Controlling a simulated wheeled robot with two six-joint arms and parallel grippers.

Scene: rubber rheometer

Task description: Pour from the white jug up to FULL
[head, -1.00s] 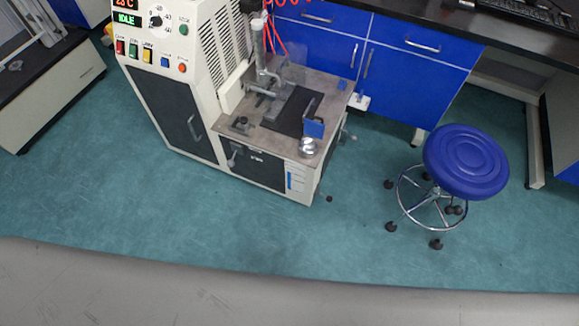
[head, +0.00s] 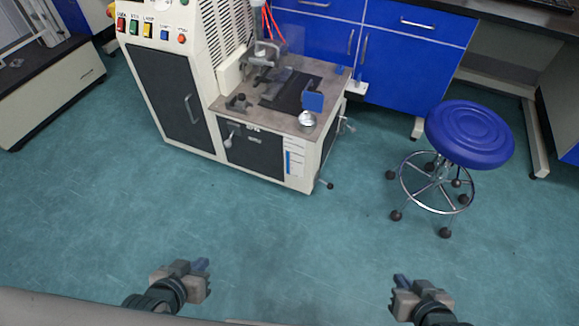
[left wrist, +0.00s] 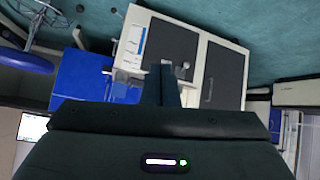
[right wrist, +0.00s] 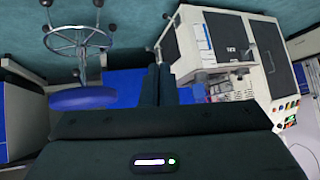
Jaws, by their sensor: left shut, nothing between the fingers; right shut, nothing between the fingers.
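No white jug and no FULL mark can be made out in any view. The rheometer machine (head: 172,100) stands ahead, with a worktop (head: 222,103) holding a dark plate, a small blue block (head: 313,101) and a shiny round metal piece (head: 306,119). My left gripper (head: 203,267) is shut and empty, low in the head view, well short of the machine. My right gripper (head: 400,282) is shut and empty, low and further right, also over open floor. The machine also shows in the left wrist view (left wrist: 180,50) and the right wrist view (right wrist: 268,60).
A blue round stool (head: 470,133) stands right of the machine. Blue cabinets (head: 410,50) line the back under a dark bench. A dark-topped bench (head: 50,95) stands at the left. The green floor (head: 300,230) between me and the machine is clear.

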